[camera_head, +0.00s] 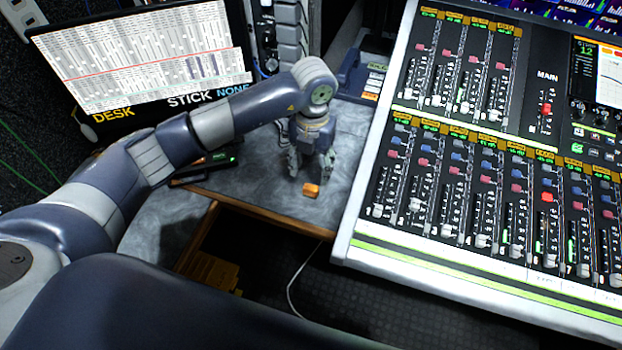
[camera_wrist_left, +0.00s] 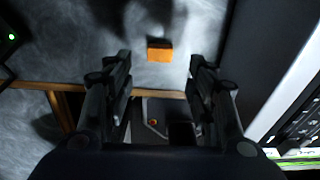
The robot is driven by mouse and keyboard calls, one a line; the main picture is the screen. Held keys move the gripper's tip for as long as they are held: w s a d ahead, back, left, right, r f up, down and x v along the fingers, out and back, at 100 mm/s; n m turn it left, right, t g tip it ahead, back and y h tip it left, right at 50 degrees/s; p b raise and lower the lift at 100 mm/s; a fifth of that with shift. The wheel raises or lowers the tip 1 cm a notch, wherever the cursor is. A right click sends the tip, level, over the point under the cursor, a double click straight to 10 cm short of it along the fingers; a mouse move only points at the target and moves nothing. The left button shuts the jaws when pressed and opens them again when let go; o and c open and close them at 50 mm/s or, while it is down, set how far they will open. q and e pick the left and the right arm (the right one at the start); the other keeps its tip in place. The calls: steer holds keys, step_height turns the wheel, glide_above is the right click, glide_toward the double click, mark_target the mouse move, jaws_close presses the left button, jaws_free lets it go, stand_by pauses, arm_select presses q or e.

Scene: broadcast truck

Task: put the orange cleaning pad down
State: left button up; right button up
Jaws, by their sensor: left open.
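The orange cleaning pad (camera_head: 311,190) is a small block that lies on the grey desk top (camera_head: 262,186), near its front edge. It also shows in the left wrist view (camera_wrist_left: 159,50), ahead of the fingers and apart from them. My left gripper (camera_head: 311,172) points down just above and behind the pad in the head view. In the left wrist view its two fingers (camera_wrist_left: 158,75) are spread with nothing between them. My right gripper is in neither view.
A large mixing console (camera_head: 352,245) stands close to the right of the pad. A monitor (camera_head: 145,55) is behind my left arm. A dark box with a green light (camera_head: 222,160) sits left of the gripper. The desk's wooden front edge (camera_head: 270,217) drops to the floor.

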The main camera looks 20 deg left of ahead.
arm_select(q)
steer(key=shift+r, duration=2.3)
steer(key=shift+r, duration=0.1)
